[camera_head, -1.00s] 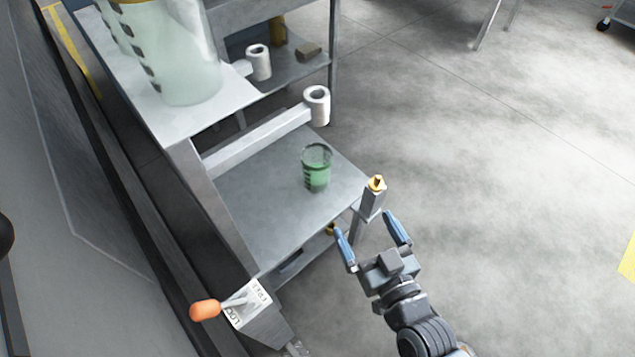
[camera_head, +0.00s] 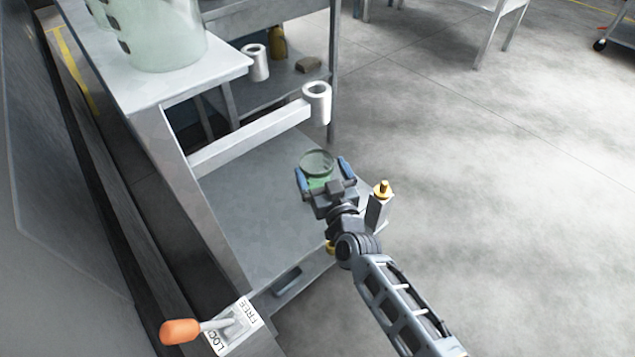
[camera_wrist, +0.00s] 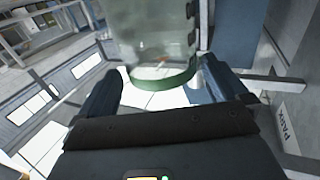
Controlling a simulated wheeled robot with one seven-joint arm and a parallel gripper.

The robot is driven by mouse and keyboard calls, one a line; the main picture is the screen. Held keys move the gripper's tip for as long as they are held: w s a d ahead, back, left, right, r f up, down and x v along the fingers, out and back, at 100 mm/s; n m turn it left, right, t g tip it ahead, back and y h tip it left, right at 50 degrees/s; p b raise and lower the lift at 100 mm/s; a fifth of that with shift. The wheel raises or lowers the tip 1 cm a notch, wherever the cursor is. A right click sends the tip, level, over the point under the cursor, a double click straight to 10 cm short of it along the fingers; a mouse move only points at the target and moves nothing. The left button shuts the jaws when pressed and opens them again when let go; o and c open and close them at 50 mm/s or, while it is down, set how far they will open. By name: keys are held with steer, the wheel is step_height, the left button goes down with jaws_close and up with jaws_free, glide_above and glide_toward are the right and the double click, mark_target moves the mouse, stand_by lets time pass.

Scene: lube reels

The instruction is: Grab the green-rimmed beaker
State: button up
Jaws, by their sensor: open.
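The green-rimmed beaker (camera_head: 317,162) stands on the grey metal shelf (camera_head: 245,205); its lower part is hidden behind my gripper in the head view. My gripper (camera_head: 323,173) is open, with one blue finger on each side of the beaker. In the wrist view the clear beaker with its green rim (camera_wrist: 165,82) shows ahead, at the opening between the two dark blue fingers of my gripper (camera_wrist: 158,90). I cannot tell whether either finger touches it.
A white ring holder on a bar (camera_head: 317,100) stands behind the beaker. A post with a brass tip (camera_head: 380,192) is close to the right of my gripper. A lever with an orange knob (camera_head: 180,331) is at the lower left. Open floor lies to the right.

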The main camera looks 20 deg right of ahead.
mark_target(313, 152)
steer(key=shift+w+d+f+b, duration=0.1)
steer(key=shift+w+b, duration=0.2)
steer(key=shift+w, duration=1.5)
steer(key=shift+c, duration=0.5)
steer(key=c, duration=1.4)
